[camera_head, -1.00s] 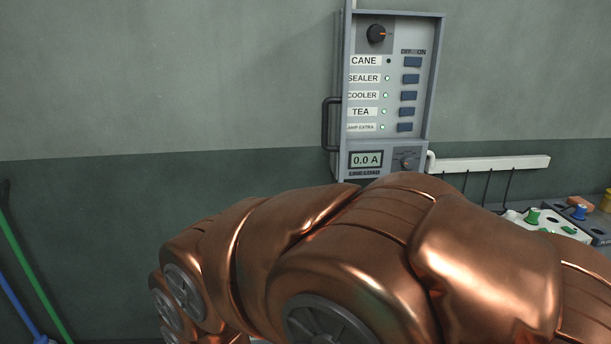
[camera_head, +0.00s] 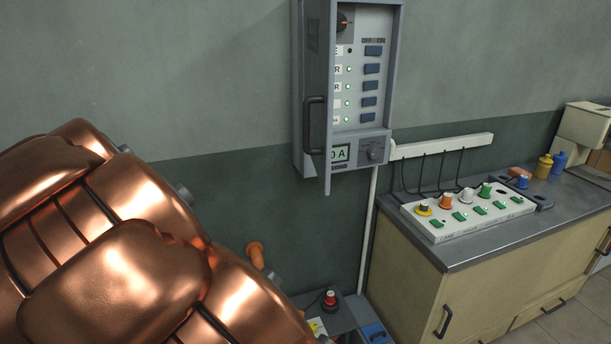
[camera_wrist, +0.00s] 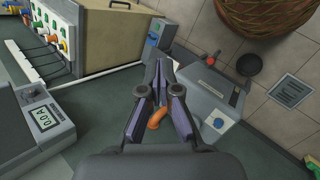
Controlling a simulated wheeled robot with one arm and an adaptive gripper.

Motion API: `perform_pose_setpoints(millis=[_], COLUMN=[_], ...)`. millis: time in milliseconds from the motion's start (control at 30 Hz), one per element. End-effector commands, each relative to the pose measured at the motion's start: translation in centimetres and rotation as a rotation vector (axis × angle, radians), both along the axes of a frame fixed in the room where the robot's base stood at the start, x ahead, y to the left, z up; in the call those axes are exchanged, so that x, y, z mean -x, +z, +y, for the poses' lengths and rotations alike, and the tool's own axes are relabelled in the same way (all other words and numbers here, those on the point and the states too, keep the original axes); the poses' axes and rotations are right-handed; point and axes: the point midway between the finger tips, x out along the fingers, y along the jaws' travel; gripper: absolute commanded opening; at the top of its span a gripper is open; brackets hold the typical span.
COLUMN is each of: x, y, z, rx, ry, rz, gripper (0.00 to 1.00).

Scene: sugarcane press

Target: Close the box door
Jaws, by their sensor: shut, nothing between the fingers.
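The grey control box (camera_head: 398,60) hangs on the wall in the head view, with switches and lit lamps inside. Its door (camera_head: 318,60) stands open at the left side, swung outward, and partly covers the labels. A dark handle (camera_head: 306,125) is on the door. In the wrist view, the lower part of the box with its display (camera_wrist: 42,117) shows at the left. My gripper (camera_wrist: 161,65) is shut and empty in the wrist view, to the right of the box and apart from it. It is not seen in the head view, where my copper arm fills the lower left.
A counter (camera_head: 480,235) with a white button panel (camera_head: 465,212) stands to the right. A machine with a red knob (camera_head: 330,298) sits below the box. An orange handle (camera_wrist: 157,120) shows behind my fingers. A woven basket (camera_wrist: 265,25) stands on the floor.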

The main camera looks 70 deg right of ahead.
Motion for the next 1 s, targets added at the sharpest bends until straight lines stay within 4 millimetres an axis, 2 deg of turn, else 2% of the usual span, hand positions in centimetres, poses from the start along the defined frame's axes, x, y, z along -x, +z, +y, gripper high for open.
perform_pose_setpoints(millis=[33,200,400,600,800,1000], x=[-0.4,-1.3,-2.9,-5.2,-7.5,-8.8], y=[1.0,4.1,7.3,9.5,10.4,10.5], z=[-1.6,-6.3,-10.9,-14.8,-17.5,-18.6], rx=[0.052,0.229,0.43,0.617,0.764,0.837], ry=[-0.034,-0.133,-0.219,-0.272,-0.293,-0.297], rz=[0.032,0.146,0.277,0.396,0.476,0.512], gripper=[0.0,0.0,0.0,0.0,0.0,0.0])
